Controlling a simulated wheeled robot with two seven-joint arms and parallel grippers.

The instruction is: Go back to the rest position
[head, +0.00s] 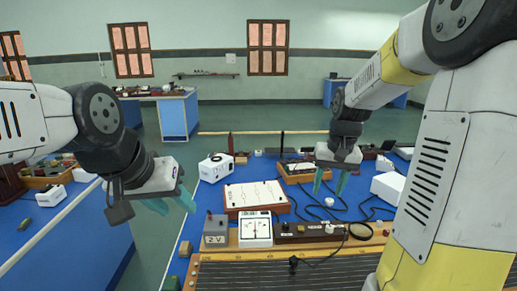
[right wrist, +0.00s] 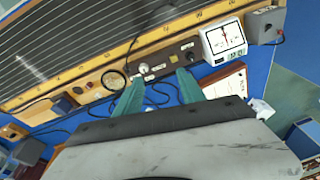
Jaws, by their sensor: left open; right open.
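My left gripper (head: 172,202) hangs in the air at the left, above the gap between two blue benches. It is open and empty. My right gripper (head: 333,181) is open and empty above the middle of the right blue bench (head: 208,205). In the right wrist view, its two teal fingers (right wrist: 160,95) stand apart over the bench. Nothing lies between the fingers in grip. A dark strip with knobs (head: 300,231) lies below the right gripper, and the wrist view shows it beyond the fingertips.
A meter (head: 255,229), a grey 2 V box (head: 216,231) and a long wooden wire board (head: 230,272) stand at the bench's front. A white box (head: 216,167) and a wooden-framed panel (head: 256,195) sit behind. Cables lie at right. Another blue bench (head: 70,240) is at left.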

